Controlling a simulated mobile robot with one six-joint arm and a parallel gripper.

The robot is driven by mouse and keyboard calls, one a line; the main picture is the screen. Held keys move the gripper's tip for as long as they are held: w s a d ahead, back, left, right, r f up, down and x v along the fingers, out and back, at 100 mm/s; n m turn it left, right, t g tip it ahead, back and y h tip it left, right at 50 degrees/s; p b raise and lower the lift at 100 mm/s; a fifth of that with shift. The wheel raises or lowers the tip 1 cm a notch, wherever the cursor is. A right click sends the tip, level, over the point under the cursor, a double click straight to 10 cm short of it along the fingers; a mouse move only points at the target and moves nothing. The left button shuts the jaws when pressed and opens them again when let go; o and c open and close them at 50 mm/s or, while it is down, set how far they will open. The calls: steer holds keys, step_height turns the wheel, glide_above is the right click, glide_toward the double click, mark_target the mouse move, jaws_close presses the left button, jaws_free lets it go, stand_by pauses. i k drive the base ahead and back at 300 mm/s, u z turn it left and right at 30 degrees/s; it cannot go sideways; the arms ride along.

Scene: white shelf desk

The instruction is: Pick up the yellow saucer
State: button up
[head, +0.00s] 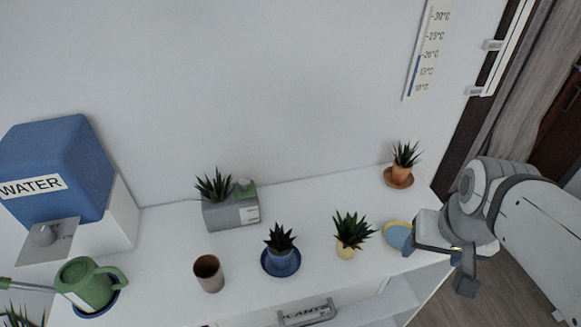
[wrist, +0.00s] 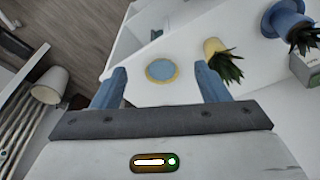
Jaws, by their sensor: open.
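The yellow saucer (head: 390,230) lies on the white desk top near its right front corner, with a yellow rim and a blue inside. My gripper (head: 437,268) is at the desk's right edge, just right of the saucer, and partly covers the saucer's right side in the head view. In the wrist view the yellow saucer (wrist: 161,70) shows whole, beyond and between the two blue fingers. My gripper (wrist: 158,82) is open and empty there. It is apart from the saucer.
A yellow pot (head: 346,250) with a plant stands just left of the saucer. A blue pot on a blue saucer (head: 281,264) and a brown cup (head: 209,273) stand farther left. An orange pot (head: 400,172) stands behind. The desk's right edge is close.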

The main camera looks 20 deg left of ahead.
mark_target(395, 232)
steer(key=u, duration=0.75)
steer(key=k, duration=1.15)
steer(key=u, duration=0.7)
steer(key=i, duration=1)
